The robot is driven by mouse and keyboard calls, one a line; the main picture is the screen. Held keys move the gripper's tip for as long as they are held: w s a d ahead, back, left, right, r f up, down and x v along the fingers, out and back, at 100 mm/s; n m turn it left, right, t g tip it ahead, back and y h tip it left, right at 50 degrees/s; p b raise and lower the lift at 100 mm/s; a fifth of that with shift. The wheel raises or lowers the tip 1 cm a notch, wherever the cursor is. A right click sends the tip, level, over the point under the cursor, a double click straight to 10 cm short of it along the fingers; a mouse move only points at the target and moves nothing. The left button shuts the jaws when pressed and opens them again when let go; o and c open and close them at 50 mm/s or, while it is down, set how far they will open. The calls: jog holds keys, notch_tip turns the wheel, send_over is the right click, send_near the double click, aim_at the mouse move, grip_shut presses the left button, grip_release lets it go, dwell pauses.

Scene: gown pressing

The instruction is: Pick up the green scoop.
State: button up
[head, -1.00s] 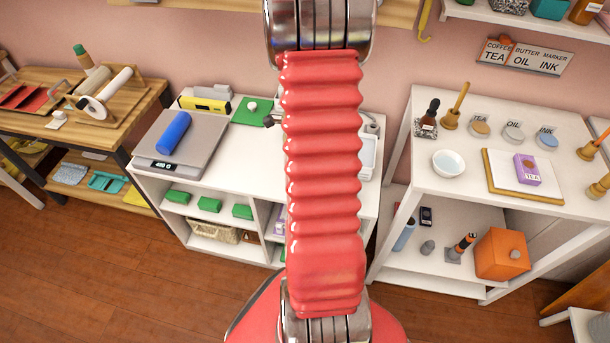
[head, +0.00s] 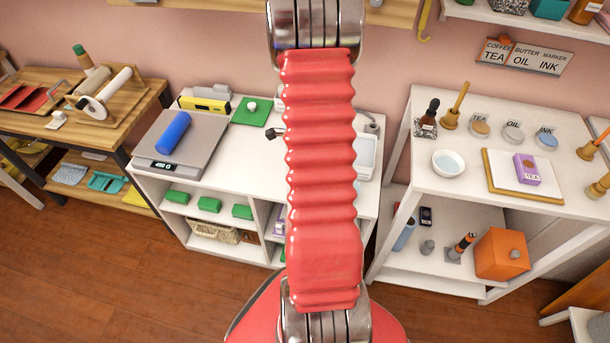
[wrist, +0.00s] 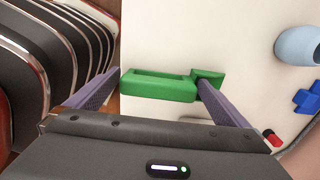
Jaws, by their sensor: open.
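The green scoop (wrist: 158,86) lies on a white surface (wrist: 225,32) in the wrist view. It looks like a long piece with a rectangular recess, with a smaller green block shape at its right end. My gripper (wrist: 157,82) is open, its two purple-grey fingers on either side of the green piece. The right finger overlaps the small right part in the picture; I cannot tell whether it touches. In the head view my red ribbed arm hides the scoop and most of the gripper.
A pale blue rounded object (wrist: 298,46), a blue cross-shaped piece (wrist: 307,98) and a small red piece (wrist: 271,137) are to the right in the wrist view. In the head view a scale (head: 190,148) with a blue roll (head: 174,132) stands left on the white bench (head: 236,160).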

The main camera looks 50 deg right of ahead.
jog(key=c, duration=0.8)
jog(key=shift+r, duration=0.1)
jog(key=shift+c, duration=0.2)
notch_tip(320, 180, up, 10)
jog(key=shift+f, duration=0.1)
dwell(0.5)
jog(key=o, duration=0.5)
jog(key=c, duration=0.6)
jog(key=shift+o, duration=0.2)
